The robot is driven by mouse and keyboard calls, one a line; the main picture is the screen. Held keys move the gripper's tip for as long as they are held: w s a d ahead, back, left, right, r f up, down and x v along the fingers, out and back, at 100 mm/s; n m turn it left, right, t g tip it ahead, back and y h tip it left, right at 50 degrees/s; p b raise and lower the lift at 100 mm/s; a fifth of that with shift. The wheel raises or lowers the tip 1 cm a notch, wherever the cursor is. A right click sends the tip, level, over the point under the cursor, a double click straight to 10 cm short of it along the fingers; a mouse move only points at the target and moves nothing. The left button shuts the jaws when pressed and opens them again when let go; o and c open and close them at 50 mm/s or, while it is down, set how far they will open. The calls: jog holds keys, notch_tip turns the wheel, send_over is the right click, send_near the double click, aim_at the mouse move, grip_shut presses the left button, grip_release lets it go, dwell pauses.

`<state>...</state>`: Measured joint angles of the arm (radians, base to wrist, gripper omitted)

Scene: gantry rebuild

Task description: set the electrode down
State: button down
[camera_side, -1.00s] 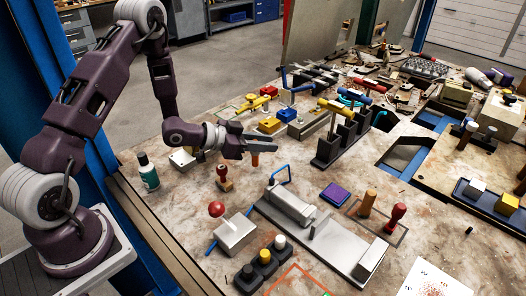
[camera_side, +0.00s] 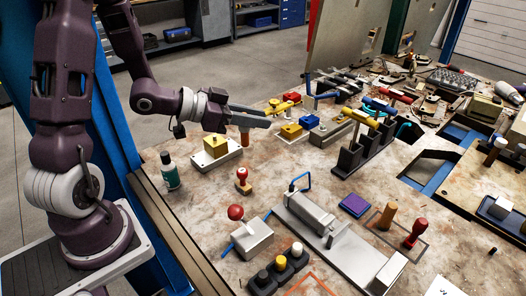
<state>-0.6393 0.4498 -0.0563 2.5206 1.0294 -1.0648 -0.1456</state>
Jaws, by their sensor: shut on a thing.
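My gripper (camera_side: 247,117) is above the far left part of the bench. It is shut on the electrode (camera_side: 244,138), a short copper-brown rod that hangs upright below the fingers. The top of the rod is hidden by the fingers. I cannot tell whether its lower end touches the bench top. The rod is just right of a pale plate with a yellow block (camera_side: 215,146), and behind a red-topped stamp (camera_side: 242,178).
A green bottle (camera_side: 170,174) stands by the bench's left edge. A yellow block (camera_side: 291,131) and a blue block (camera_side: 309,122) lie right of the rod. A dark slotted rack (camera_side: 349,158) and a long metal fixture (camera_side: 335,236) stand further right. Bare bench surrounds the stamp.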

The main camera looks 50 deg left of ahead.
jog(key=s+a+f+m+g+h, duration=0.1)
jog(key=s+f+m+g+h, duration=0.35)
jog(key=s, duration=0.95)
jog(key=shift+t, duration=0.75)
jog(key=shift+w+a+f, duration=0.1)
jog(key=shift+f, duration=2.2)
jog(key=shift+w+a+f, duration=0.1)
jog(key=shift+f, duration=2.15)
jog(key=shift+f, duration=0.55)
jog(key=c, duration=1.1)
grip_release()
jog(key=shift+s+a, duration=0.1)
